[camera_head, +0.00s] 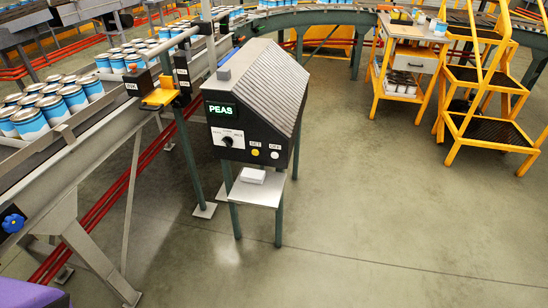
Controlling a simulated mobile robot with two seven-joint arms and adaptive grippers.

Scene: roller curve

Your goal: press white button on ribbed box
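The ribbed box (262,78) stands on dark green legs in the middle of the head view. Its sloped top is grey and ridged, and its front panel is black. The white button (274,154) is at the lower right of the front panel, under a small white label. A yellow button (255,152) sits just left of it. A dial (228,141) is further left, below a green display reading PEAS (221,110). Nothing covers the white button. Neither of my grippers is in view.
A small shelf (262,195) with a white block (252,175) juts out below the panel. A conveyor with cans (74,97) runs along the left. A yellow cart (405,60) and yellow steps (485,125) stand right. The floor (390,215) in front and right is clear.

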